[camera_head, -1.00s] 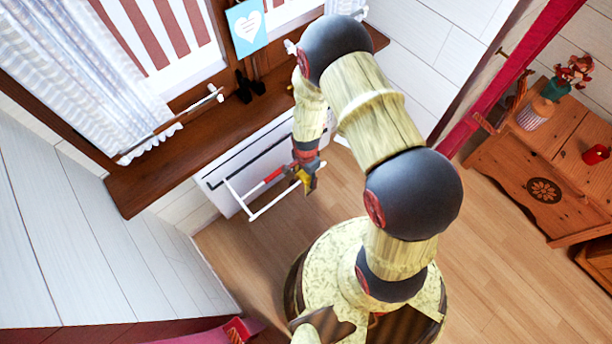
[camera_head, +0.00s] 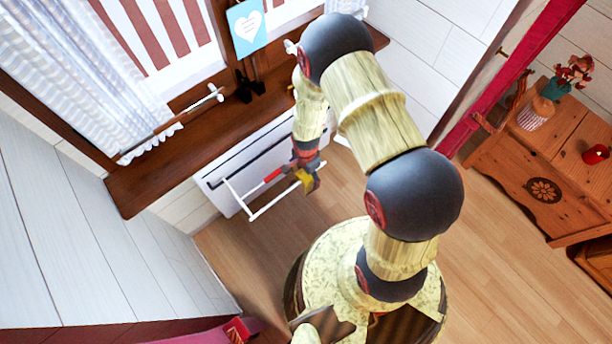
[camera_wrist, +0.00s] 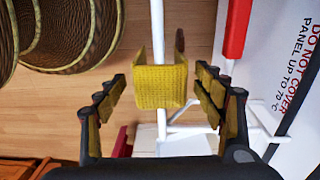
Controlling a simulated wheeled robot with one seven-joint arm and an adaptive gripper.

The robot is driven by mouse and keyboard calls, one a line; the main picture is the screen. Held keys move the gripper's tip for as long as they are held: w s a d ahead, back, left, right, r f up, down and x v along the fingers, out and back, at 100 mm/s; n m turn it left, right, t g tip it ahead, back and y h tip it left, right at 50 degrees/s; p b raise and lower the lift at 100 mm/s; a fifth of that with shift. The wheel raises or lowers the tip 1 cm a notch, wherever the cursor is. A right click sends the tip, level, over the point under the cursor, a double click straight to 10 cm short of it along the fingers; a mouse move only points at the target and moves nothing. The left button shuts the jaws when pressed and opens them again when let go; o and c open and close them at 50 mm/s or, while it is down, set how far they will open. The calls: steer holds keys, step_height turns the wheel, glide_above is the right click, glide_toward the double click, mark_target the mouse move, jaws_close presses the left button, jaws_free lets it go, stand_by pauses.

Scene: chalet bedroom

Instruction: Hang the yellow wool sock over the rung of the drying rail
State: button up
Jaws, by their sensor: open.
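In the wrist view the yellow wool sock (camera_wrist: 160,86) lies across the white rung (camera_wrist: 157,30) of the drying rail, bent, with a flap turned up on each side. My gripper (camera_wrist: 161,82) is open, with one finger on each side of the sock and a gap to it on both sides. In the head view my gripper (camera_head: 309,183) is at the rail (camera_head: 262,211), with a small yellow patch, likely the sock (camera_head: 303,176), beside it. The sock's underside, and how far it hangs down, are hidden.
A red piece (camera_head: 272,175) is on the rail's other bar, close to the right finger in the wrist view. The white heater panel (camera_head: 225,203) stands behind the rail, below the wooden sill (camera_head: 150,184). The wood floor (camera_head: 235,245) in front is clear.

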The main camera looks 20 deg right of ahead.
step_height(320, 180, up, 12)
steer(key=shift+f, duration=0.15)
stand_by(0.4)
steer(key=s+r+n+g, duration=0.2)
steer(key=s+r+n, duration=0.1)
steer(key=s+n, duration=0.3)
steer(key=s+r+n+t+p, duration=0.1)
steer(key=s+r+n+t, duration=0.1)
steer(key=r, duration=1.1)
steer(key=s+r+n+t+p, duration=0.2)
steer(key=s+r+n+t, duration=0.1)
steer(key=r, duration=1.1)
steer(key=s+r+n+t+p, duration=0.1)
steer(key=s+r+n+t, duration=0.1)
steer(key=r, duration=1.2)
steer(key=shift+s+r+n+t+p, duration=0.25)
steer(key=shift+s+n+t+p, duration=0.15)
steer(key=shift+n, duration=0.3)
steer(key=shift+c, duration=0.7)
